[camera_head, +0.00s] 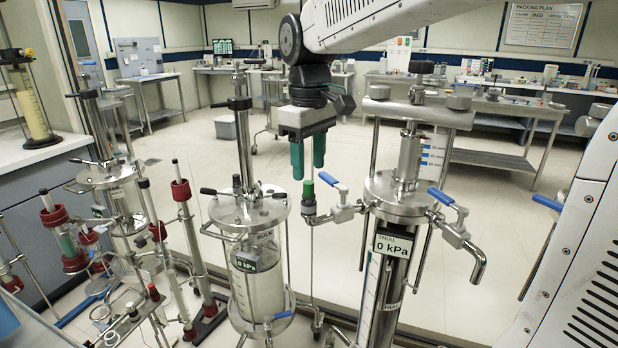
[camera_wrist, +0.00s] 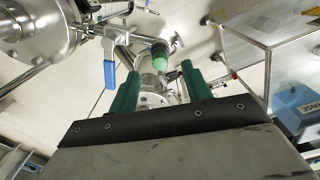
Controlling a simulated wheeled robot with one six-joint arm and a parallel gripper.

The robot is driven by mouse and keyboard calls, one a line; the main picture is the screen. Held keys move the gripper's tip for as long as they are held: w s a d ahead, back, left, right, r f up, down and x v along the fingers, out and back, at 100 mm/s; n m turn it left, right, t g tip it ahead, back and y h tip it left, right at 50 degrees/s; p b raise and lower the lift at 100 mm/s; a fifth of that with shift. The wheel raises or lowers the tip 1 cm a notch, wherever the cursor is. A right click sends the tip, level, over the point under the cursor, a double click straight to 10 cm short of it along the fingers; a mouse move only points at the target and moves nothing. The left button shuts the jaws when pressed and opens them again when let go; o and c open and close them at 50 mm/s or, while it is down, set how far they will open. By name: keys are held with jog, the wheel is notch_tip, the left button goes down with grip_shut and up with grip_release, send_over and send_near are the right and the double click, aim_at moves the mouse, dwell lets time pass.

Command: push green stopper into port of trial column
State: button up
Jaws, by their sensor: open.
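The trial column (camera_head: 400,198) is a steel-topped column with a "TRIAL 0 kPa" display. The port (camera_head: 309,211) is a small dark-collared fitting on a side arm at its left. The green stopper (camera_head: 308,189) stands upright at the port mouth; how deep it sits I cannot tell. It also shows in the wrist view (camera_wrist: 160,63), near the gap between my fingertips. My gripper (camera_head: 308,172) points down with two green fingers, open and empty. In the head view its tips are just above the stopper, apparently apart from it. The fingers also show in the wrist view (camera_wrist: 157,70).
A blue valve handle (camera_head: 333,187) is close beside the port on the right. The bulk column (camera_head: 250,215) stands to the left. Red-collared stands (camera_head: 181,190) are further left. A blue bin (camera_wrist: 298,105) shows at right in the wrist view. Open floor lies behind.

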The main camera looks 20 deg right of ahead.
jog(key=shift+r, duration=1.4)
jog(key=shift+f, duration=0.1)
jog(key=s+d+f+m, duration=0.1)
jog(key=s+f+m, duration=0.1)
jog(key=s, duration=0.6)
jog(key=s+d+f+m+t, duration=0.1)
jog(key=s+f+m, duration=0.1)
jog(key=s+f, duration=0.3)
jog(key=s+d+f+m, duration=0.1)
jog(key=s+f+m, duration=0.1)
jog(key=s, duration=0.9)
jog(key=shift+f, duration=0.85)
